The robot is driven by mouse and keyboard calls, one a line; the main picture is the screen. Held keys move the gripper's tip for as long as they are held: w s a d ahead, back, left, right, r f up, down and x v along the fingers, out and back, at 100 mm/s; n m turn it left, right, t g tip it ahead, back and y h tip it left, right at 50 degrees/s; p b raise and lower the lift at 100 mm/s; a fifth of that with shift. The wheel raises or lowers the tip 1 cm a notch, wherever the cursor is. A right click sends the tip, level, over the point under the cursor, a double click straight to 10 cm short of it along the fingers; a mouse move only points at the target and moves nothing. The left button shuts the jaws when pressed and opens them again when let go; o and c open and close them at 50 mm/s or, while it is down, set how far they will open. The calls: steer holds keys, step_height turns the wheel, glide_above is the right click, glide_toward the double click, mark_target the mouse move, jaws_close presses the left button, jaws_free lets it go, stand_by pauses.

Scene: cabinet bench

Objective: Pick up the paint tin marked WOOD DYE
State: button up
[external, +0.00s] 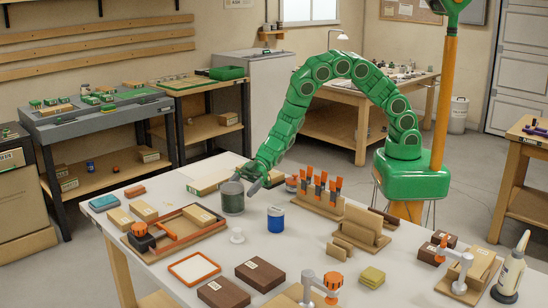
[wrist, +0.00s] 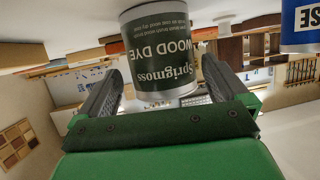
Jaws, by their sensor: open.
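The paint tin marked WOOD DYE (external: 232,203) is a dark green-grey tin standing on the bench, left of the blue tin. In the wrist view the tin (wrist: 160,40) shows upside down, with "Sprigmoss WOOD DYE" on its dark label. My gripper (external: 246,180) is open at the tin's upper right side in the external view. In the wrist view my gripper's two dark fingers (wrist: 160,76) lie on either side of the tin, which fills most of the gap between them. Whether either finger touches it I cannot tell.
A blue tin (external: 276,222) stands close to the right and also shows in the wrist view (wrist: 302,24). A wooden tray (external: 181,247) lies to the left. A small white knob-like piece (external: 237,236) stands in front. A rack of orange-handled tools (external: 318,198) stands to the right.

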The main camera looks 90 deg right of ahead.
mark_target(235, 185)
steer(key=shift+x, duration=2.1)
steer(key=shift+r, duration=0.1)
steer(key=c, duration=1.1)
steer(key=shift+r, duration=0.1)
steer(key=shift+r, duration=0.4)
step_height(235, 185, up, 3)
steer(key=shift+s+f, duration=0.1)
steer(key=shift+s, duration=0.1)
steer(key=s+d+r, duration=0.5)
steer(key=s+r, duration=0.4)
steer(key=s, duration=0.3)
steer(key=shift+s+r, duration=0.2)
steer(key=shift+s, duration=0.1)
